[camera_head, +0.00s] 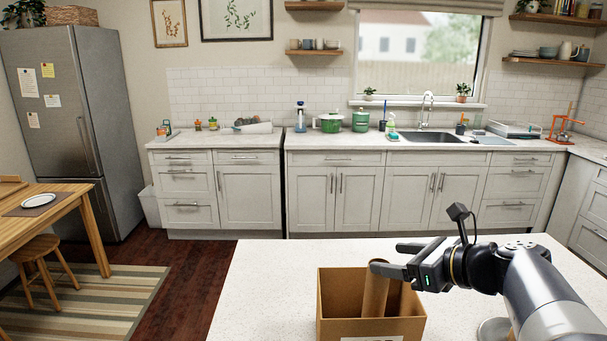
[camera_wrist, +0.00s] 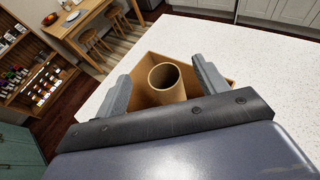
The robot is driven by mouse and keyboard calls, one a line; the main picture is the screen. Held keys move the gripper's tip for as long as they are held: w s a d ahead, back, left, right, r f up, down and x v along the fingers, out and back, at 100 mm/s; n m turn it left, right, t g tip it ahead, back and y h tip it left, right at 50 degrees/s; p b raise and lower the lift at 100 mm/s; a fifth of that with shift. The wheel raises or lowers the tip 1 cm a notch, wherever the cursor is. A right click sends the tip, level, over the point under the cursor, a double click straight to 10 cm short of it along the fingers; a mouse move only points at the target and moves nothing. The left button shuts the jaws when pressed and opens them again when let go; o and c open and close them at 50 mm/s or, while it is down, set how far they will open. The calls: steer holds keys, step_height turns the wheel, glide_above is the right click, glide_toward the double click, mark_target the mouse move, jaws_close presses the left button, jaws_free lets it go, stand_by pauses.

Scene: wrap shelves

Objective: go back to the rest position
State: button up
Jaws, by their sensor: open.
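My gripper (camera_head: 408,256) is open and stands over the right side of a brown cardboard box on the white counter. In the wrist view its two fingers (camera_wrist: 160,84) are spread apart with nothing held between them. The box (camera_head: 334,304) is open at the top and has a white label low on its front. A brown cardboard tube (camera_head: 375,290) stands in the box, tilted slightly, its top above the rim. In the wrist view the tube's round open end (camera_wrist: 165,77) shows between and beyond the fingers. The tube's lower part is hidden by the box wall.
The white counter (camera_head: 262,285) is clear left of the box. A round grey object (camera_head: 493,329) is partly hidden by my arm at right. A wooden table (camera_head: 62,212) with a plate and a stool stand at left. Kitchen cabinets, a sink (camera_head: 430,137) and a fridge are behind.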

steer(key=shift+w+a+r+p, duration=0.35)
steer(key=shift+w+a+p, duration=0.3)
steer(key=shift+w+p, duration=0.15)
steer(key=shift+w+a+r+p, duration=0.3)
steer(key=shift+w+a+p, duration=0.35)
steer(key=shift+p, duration=0.15)
steer(key=shift+f, duration=0.15)
